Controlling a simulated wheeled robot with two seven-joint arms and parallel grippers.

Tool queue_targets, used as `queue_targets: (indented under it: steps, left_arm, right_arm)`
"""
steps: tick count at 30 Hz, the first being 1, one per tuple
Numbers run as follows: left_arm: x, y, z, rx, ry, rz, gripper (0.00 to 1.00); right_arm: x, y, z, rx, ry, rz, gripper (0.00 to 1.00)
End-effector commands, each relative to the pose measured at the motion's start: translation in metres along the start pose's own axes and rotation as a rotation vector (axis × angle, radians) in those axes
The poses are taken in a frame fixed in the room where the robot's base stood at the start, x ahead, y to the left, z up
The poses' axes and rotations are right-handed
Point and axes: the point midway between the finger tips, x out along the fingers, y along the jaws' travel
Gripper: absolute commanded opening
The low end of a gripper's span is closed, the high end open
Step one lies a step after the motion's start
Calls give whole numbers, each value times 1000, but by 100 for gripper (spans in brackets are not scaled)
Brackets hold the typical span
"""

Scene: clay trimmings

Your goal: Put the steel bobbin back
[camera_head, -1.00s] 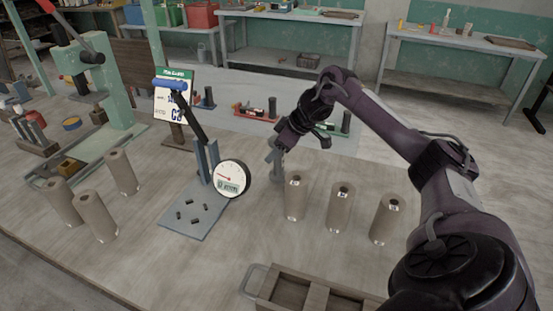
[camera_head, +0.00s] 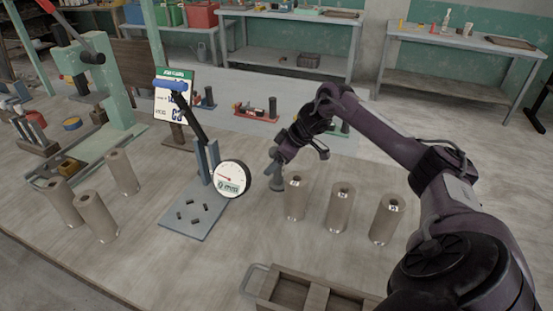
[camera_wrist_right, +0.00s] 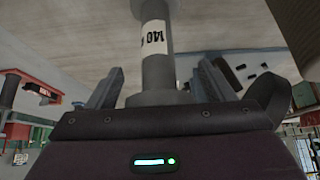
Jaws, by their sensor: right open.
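The steel bobbin (camera_head: 276,184) is a slim grey spool on the table, left of a row of three brown-grey cylinders, partly hidden by my right arm in the head view. My right gripper (camera_head: 279,158) is at the bobbin's upper part. In the right wrist view the bobbin (camera_wrist_right: 156,70), with a white number label, stands between the fingers of my right gripper (camera_wrist_right: 158,88). The jaws are open, with a gap on each side of its shaft. My left gripper is not in view.
Three cylinders (camera_head: 340,208) stand close on the right. A dial gauge stand (camera_head: 195,215) with small dark pieces on its base is on the left. A wooden tray (camera_head: 288,291) lies at the front. Three more cylinders (camera_head: 95,216) stand at the far left.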

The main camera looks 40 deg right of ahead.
Motion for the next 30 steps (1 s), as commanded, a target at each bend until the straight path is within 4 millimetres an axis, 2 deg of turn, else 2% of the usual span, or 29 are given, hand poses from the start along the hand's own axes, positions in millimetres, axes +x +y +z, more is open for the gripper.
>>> queue_targets:
  steps: [4,7,15,21,25,30]
  left_arm:
    - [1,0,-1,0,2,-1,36]
    - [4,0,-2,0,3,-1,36]
    - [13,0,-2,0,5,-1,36]
    - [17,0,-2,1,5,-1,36]
    - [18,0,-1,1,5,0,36]
    - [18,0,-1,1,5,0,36]
  right_arm:
    - [-6,1,0,-1,0,1,75]
    - [-19,1,0,-2,1,4,75]
    - [-76,2,0,-1,0,5,75]
    - [-109,1,-1,0,1,2,75]
    - [-119,0,-1,0,0,1,75]
    - [-122,0,-1,0,0,0,75]
